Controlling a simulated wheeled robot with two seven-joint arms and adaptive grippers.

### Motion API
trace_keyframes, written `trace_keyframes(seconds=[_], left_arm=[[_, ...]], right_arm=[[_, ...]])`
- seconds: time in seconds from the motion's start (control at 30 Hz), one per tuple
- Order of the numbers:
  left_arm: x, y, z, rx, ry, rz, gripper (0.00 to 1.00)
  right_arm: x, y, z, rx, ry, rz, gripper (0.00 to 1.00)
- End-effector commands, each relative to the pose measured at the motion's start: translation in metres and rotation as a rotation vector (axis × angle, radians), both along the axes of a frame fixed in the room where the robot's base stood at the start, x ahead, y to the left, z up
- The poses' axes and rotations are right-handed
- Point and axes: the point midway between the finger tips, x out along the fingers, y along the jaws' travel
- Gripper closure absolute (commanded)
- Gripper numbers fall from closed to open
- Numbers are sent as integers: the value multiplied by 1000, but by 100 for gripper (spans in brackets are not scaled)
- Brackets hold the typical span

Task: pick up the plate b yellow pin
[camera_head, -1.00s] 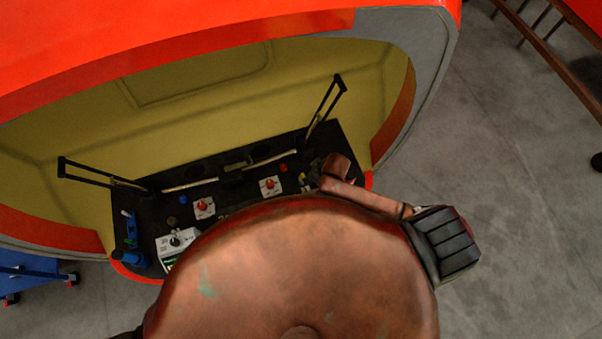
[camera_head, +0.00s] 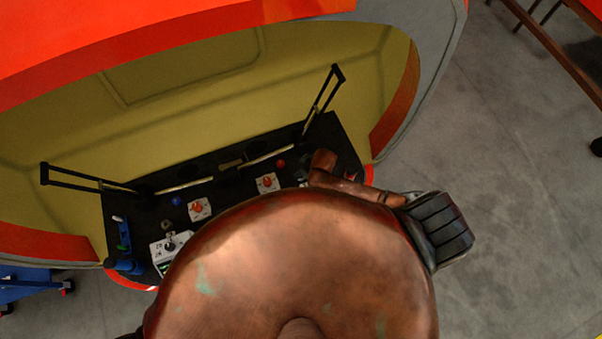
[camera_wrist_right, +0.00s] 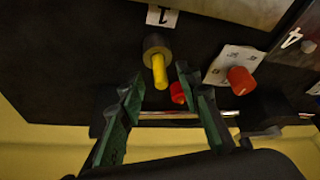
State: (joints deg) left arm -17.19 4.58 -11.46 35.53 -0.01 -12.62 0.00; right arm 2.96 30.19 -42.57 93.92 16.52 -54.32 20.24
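The yellow pin (camera_wrist_right: 160,72) sits in a dark round holder (camera_wrist_right: 155,45) on the black panel (camera_wrist_right: 75,70) in the right wrist view, beside a white label marked 1 (camera_wrist_right: 162,16). My right gripper (camera_wrist_right: 161,80) is open, with its two green-black fingers on either side of the pin's line. No contact with the pin shows, and the gap is empty of any held thing. In the head view the pin is not visible; my copper-coloured right arm covers that part of the panel. My left gripper is not in view.
A red knob (camera_wrist_right: 178,93) stands close to the right finger. In the head view, a white box (camera_head: 168,246) and blue parts (camera_head: 124,266) occupy the panel's left end.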

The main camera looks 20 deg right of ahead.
Motion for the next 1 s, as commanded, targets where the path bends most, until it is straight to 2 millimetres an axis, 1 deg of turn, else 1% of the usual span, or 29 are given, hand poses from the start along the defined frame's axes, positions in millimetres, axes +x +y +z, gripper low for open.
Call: trace_keyframes(seconds=[0.03,0.1,0.37,0.47,0.83,1.0], left_arm=[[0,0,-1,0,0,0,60],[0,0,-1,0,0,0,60],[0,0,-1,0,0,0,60],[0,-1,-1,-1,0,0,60],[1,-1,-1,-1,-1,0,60],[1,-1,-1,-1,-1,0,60]], right_arm=[[2,2,-6,0,1,0,68],[4,3,-11,0,0,1,68],[5,4,-14,1,0,4,68],[5,4,-14,1,0,4,74],[5,4,-14,1,0,4,99],[5,4,-14,1,0,4,100]])
